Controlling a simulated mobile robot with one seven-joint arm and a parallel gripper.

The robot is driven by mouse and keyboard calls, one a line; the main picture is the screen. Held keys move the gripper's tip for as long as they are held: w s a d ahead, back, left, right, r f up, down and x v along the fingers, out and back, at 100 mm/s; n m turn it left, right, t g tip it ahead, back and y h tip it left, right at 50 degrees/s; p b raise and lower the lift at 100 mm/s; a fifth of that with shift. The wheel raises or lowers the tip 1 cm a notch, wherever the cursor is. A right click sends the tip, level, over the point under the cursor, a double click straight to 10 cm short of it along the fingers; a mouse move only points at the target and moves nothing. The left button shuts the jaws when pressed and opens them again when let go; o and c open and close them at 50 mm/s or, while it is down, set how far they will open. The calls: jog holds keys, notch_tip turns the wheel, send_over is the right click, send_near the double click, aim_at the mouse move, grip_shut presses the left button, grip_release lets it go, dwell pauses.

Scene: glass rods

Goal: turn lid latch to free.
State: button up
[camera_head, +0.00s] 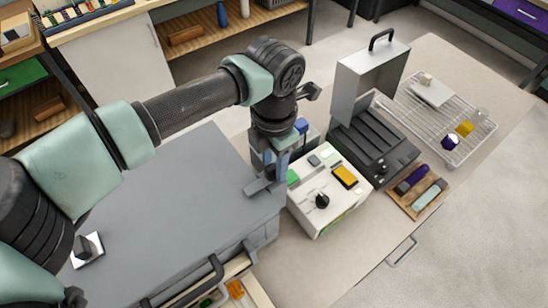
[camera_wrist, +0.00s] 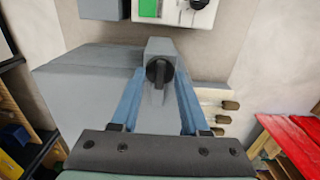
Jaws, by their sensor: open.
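A dark round latch with a short bar (camera_wrist: 158,73) sits on a small grey block (camera_wrist: 157,47) in the wrist view. The bar points down in that picture. In the head view this block (camera_head: 259,188) shows at the right edge of a large grey lidded box (camera_head: 170,195), and the latch itself is hidden there. My gripper (camera_head: 280,176) points down at the block. In the wrist view its blue fingers (camera_wrist: 159,78) are open, one on each side of the latch. I cannot tell whether either finger touches it.
A white control box (camera_head: 325,190) with a black knob stands right of my gripper. Beyond it are a dark grey case (camera_head: 370,150) with a raised lid, a wire rack (camera_head: 450,120) and a wooden tray (camera_head: 414,203). A dark handle (camera_head: 214,274) projects from the grey box's front.

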grip_shut()
dwell(1.3)
